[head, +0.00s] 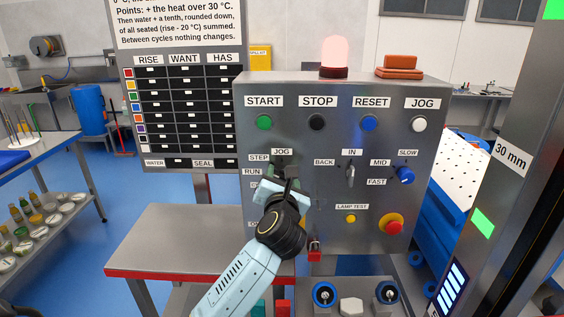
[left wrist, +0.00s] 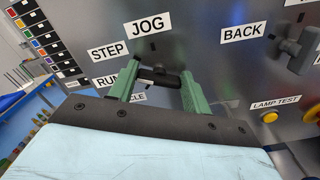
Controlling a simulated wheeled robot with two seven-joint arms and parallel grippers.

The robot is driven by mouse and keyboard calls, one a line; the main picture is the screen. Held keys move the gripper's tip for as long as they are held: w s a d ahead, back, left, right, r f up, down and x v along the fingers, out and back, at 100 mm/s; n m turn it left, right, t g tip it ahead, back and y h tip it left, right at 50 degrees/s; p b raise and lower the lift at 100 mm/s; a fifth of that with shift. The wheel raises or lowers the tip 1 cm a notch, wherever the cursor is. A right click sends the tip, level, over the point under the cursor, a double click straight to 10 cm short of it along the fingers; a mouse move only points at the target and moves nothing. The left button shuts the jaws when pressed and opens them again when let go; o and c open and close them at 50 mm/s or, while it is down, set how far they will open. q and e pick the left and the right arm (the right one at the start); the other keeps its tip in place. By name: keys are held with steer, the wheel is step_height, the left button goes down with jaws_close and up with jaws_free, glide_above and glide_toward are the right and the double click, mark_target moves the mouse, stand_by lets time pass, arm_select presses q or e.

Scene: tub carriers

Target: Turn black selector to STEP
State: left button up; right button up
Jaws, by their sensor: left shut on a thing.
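The control panel (head: 335,110) is a grey box facing me. The black selector (left wrist: 158,77) is a dark bar handle on its left part, beneath the JOG label (left wrist: 148,27). The STEP label (left wrist: 108,52) is to its upper left and RUN (left wrist: 104,80) to its left. My left gripper (left wrist: 158,88) has its green fingers on either side of the handle and is shut on it. In the head view my left gripper (head: 284,184) covers most of the selector. I cannot tell which label the handle points to. My right gripper is not in view.
A lever (head: 350,174) below IN and a blue knob (head: 405,175) sit to the right. The red emergency button (head: 392,226) and yellow lamp test button (head: 350,218) are lower. A red-edged table (head: 180,240) stands left, and a grey post (head: 500,180) right.

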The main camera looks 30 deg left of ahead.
arm_select(q)
steer(key=m+p, duration=0.3)
steer(key=p, duration=0.1)
steer(key=shift+d+r, duration=0.1)
steer(key=shift+m+p, duration=0.5)
steer(key=shift+p, duration=0.1)
steer(key=shift+f, duration=0.2)
steer(key=o, duration=1)
steer(key=shift+c, duration=0.2)
steer(key=b+v, duration=0.2)
steer(key=v, duration=1.1)
steer(key=shift+s, duration=0.2)
